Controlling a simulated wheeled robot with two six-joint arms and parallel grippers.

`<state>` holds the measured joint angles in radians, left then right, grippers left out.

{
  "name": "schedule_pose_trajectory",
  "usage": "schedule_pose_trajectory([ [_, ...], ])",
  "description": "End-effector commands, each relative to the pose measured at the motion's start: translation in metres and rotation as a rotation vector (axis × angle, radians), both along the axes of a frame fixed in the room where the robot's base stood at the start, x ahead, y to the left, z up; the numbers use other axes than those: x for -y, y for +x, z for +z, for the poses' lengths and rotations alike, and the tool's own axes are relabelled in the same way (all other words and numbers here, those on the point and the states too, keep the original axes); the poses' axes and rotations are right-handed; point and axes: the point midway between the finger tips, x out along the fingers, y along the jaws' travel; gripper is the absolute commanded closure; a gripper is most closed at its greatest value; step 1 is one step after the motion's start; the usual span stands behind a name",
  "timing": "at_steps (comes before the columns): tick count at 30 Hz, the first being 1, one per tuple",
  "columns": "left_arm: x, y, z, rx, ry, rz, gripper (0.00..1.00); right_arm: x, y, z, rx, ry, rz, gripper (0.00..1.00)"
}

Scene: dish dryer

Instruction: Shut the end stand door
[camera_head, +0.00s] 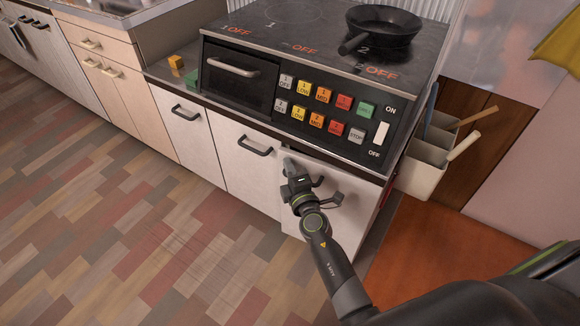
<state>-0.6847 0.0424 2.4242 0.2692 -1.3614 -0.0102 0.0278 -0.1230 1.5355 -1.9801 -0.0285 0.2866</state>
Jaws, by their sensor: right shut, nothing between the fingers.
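The end stand door (346,184) is the rightmost white door under the stove's control panel. It looks close to the stand front, but I cannot tell whether it is fully shut. My right gripper (290,166) is shut and empty at the upper left part of this door, coming in from the lower right. My gripper and forearm hide much of the door face and its handle. I cannot tell whether the fingertips touch the door. My left gripper is not in view.
The stove (285,38) above carries a black pan (383,22) and coloured buttons. Two white doors with dark handles (257,147) are left of the end door. A grey utensil holder (423,170) hangs at the right. The wooden floor (130,220) in front is clear.

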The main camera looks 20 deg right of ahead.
Motion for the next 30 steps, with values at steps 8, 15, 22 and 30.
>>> schedule_pose_trajectory([
  [8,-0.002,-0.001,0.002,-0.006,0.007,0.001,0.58,0.01,0.013,0.002,0.005,0.001,-0.062,1.0],
  [15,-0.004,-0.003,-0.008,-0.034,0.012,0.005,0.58,0.023,0.025,0.001,0.001,0.0,-0.137,1.0],
  [22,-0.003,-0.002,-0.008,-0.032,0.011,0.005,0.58,0.025,0.026,0.002,0.005,-0.004,-0.141,1.0],
  [30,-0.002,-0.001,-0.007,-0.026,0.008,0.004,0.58,0.027,0.027,0.003,0.008,-0.006,-0.142,1.0],
])
